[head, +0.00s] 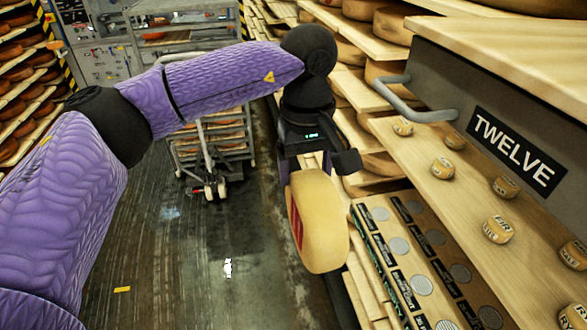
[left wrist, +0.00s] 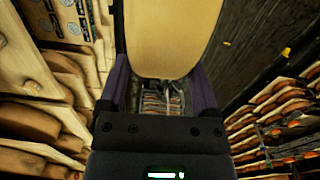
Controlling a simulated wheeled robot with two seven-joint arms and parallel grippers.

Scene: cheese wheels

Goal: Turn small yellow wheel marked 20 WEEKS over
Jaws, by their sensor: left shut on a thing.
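A small yellow cheese wheel (head: 326,225) hangs on edge, its rim and a red-marked face at its left showing in the head view; I cannot read the marking. My left gripper (head: 318,166) is shut on the wheel from above, one finger at each side. The wheel also shows between the two fingers in the left wrist view (left wrist: 170,35), where its pale side fills the top middle. The wheel is over the aisle, beside the shelf edge; I cannot tell whether it touches anything below. My right gripper is not in view.
A wooden shelf (head: 420,165) at the right bears several small labelled cheeses (head: 498,229). A grey panel marked TWELVE (head: 517,150) with a metal handle (head: 415,105) stands above it. A board with round discs (head: 390,262) lies nearer. A cart (head: 215,150) stands in the aisle behind.

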